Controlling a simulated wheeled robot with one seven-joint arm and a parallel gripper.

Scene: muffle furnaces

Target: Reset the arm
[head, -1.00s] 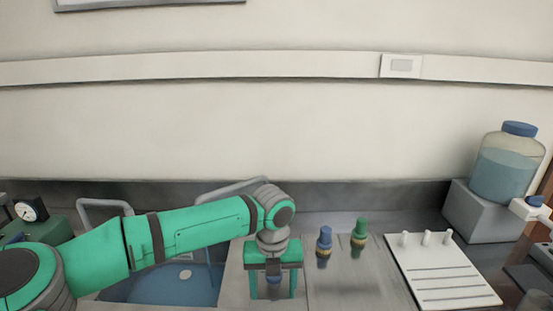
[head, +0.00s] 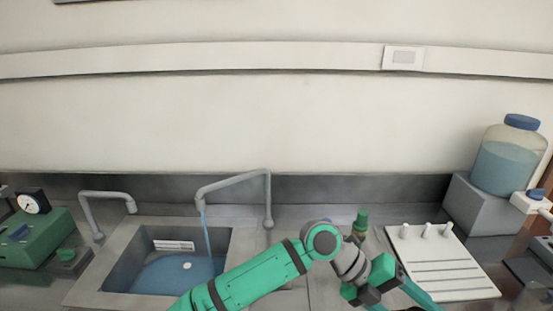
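My arm reaches in from the bottom of the head view and bends at a grey wrist joint. My gripper (head: 408,301) is at the lower right of the arm, tilted and pointing down to the right. Its two green fingers stand apart, with nothing seen between them; the fingertips run to or past the bottom edge. It is in front of the white board with pegs (head: 455,279). A green-topped fitting (head: 361,222) stands behind my wrist, its lower part hidden.
A sink (head: 125,265) with running water from a bent tap (head: 235,181) lies left of my arm. A green device with a gauge (head: 35,240) is at far left. A blue-capped bottle (head: 508,160) stands on a grey block (head: 485,210) at right.

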